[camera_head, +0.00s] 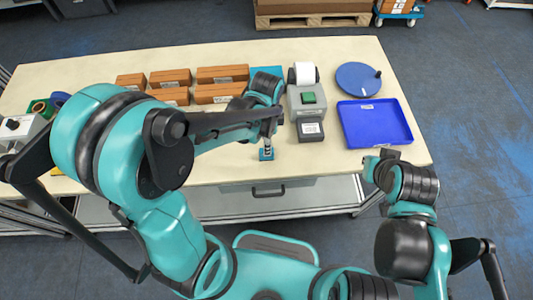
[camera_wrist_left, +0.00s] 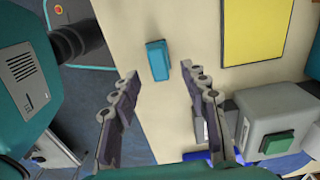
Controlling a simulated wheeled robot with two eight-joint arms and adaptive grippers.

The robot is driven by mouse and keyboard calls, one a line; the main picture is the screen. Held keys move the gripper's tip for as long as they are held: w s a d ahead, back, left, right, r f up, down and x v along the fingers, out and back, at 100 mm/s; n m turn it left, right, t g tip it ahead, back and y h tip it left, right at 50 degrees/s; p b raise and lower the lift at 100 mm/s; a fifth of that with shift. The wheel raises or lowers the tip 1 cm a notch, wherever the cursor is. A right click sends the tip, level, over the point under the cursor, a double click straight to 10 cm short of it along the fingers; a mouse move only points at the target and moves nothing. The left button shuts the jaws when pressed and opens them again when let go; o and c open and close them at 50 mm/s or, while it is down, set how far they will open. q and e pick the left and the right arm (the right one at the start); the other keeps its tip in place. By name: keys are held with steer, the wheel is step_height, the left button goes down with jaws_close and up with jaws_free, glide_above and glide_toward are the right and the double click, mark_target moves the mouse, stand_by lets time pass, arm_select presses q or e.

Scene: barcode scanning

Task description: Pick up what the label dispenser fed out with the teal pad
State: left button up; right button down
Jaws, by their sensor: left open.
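The teal pad (camera_head: 266,155) is a small block near the table's front edge, left of the label dispenser. In the left wrist view, the pad (camera_wrist_left: 157,60) lies just beyond the fingertips, between their lines and untouched. My left gripper (camera_head: 268,122) is open and empty above it; its spread fingers (camera_wrist_left: 160,76) show in the wrist view. The label dispenser (camera_head: 307,98) is grey with a white roll and a green button. A white printed label (camera_head: 310,128) shows at its front. My right gripper (camera_head: 380,158) is by the table's right front corner; its jaws are unclear.
A blue tray (camera_head: 375,123) and a round blue turntable (camera_head: 358,78) stand right of the dispenser (camera_wrist_left: 290,105). Several brown boxes (camera_head: 222,74) stand at the back left.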

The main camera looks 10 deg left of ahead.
mark_target(262, 158)
arm_select(q)
step_height(262, 158, down, 6)
steer(key=shift+s+r+b, duration=0.1)
steer(key=shift+r+b, duration=0.15)
steer(key=shift+b, duration=0.7)
jaws_close()
